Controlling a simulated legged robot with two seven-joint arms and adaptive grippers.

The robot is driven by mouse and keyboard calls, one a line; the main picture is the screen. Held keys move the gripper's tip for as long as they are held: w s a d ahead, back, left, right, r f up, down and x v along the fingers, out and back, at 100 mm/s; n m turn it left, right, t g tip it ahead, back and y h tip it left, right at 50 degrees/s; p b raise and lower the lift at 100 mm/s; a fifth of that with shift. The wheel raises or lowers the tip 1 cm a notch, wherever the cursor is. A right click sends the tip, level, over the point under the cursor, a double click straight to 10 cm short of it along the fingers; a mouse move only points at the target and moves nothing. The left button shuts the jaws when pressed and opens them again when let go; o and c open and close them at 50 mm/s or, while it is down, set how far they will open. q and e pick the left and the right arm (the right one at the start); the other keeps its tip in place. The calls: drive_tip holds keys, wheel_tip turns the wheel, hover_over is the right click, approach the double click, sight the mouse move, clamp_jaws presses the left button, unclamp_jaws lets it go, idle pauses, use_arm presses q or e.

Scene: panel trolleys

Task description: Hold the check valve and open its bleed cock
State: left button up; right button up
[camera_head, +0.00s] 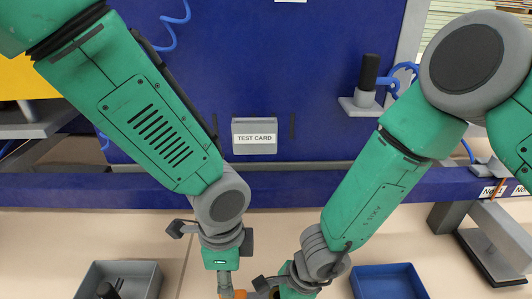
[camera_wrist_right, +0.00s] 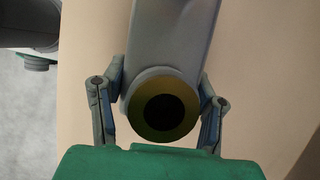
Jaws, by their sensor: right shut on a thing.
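The check valve appears in the right wrist view as a grey body with a round end (camera_wrist_right: 165,108), a yellow-green ring around a dark bore. My right gripper (camera_wrist_right: 160,112) is shut on it, one finger on each side. In the head view, my right gripper (camera_head: 272,287) is at the bottom edge. My left gripper (camera_head: 225,287) points down just left of it; its fingertips are cut off or too small to read. A small orange part (camera_head: 239,294) shows between the two grippers at the bottom edge. I cannot make out the bleed cock.
A grey bin (camera_head: 143,276) stands at lower left with a dark item in it. A blue bin (camera_head: 390,280) stands at lower right. Behind is a blue panel (camera_head: 270,60) with a test card holder (camera_head: 254,147). A grey stand (camera_head: 495,240) is at far right.

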drive_tip(key=o, duration=1.9)
